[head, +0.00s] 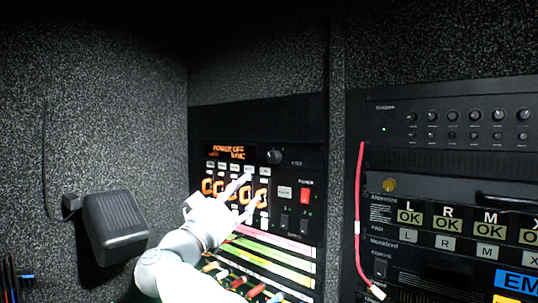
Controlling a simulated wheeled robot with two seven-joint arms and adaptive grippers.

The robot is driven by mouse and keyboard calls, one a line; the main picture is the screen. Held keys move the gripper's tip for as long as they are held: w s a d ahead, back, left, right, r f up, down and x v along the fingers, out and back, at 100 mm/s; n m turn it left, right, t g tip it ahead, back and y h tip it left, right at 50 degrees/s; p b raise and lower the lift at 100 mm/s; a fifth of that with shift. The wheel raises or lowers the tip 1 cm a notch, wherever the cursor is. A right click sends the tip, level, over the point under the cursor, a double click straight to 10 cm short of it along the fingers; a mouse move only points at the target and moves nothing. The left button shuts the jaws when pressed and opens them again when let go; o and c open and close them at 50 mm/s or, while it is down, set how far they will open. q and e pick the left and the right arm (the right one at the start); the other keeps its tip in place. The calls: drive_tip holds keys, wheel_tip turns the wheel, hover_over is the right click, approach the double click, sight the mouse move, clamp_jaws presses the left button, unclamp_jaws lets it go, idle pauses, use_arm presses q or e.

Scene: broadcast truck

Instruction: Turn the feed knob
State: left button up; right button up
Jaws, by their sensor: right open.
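The feed knob is most likely the dark round knob (274,157) at the upper right of the black control panel (313,125), just right of the orange display; the small label beside it is too small to read surely. My right gripper (251,190), white with two slim fingers, is open and empty. Its fingertips are below and left of the knob, in front of the panel's buttons and orange digits, and appear apart from the knob. The hand covers part of the lower left of the panel. My left gripper is not in view.
The display (229,152) reads "POWER OFF". A red power switch (305,195) sits below right of the knob. Coloured cables and strips (270,257) lie below. A red cable (358,210) hangs before the right rack (440,98). A dark box (115,225) is on the left wall.

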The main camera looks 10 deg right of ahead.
sight(272, 159)
drive_tip(key=shift+m+g, duration=0.3)
drive_tip(key=shift+g, duration=0.3)
drive_tip(key=p+x, duration=0.1)
drive_tip(key=x, duration=0.2)
drive_tip(key=r+p+x, duration=0.1)
drive_tip(key=x, duration=0.3)
drive_tip(key=s+r+p+x, duration=0.1)
drive_tip(key=p+x, duration=0.1)
drive_tip(key=x, duration=0.1)
drive_tip(key=shift+w+r, duration=0.1)
drive_tip(key=shift+r, duration=0.15)
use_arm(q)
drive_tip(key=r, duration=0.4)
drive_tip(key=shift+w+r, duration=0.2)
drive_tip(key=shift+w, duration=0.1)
use_arm(e)
drive_tip(key=shift+w+d, duration=0.1)
drive_tip(key=shift+d, duration=0.15)
drive_tip(key=shift+a, duration=0.1)
drive_tip(key=c, duration=0.8)
drive_tip(key=shift+c, duration=1.4)
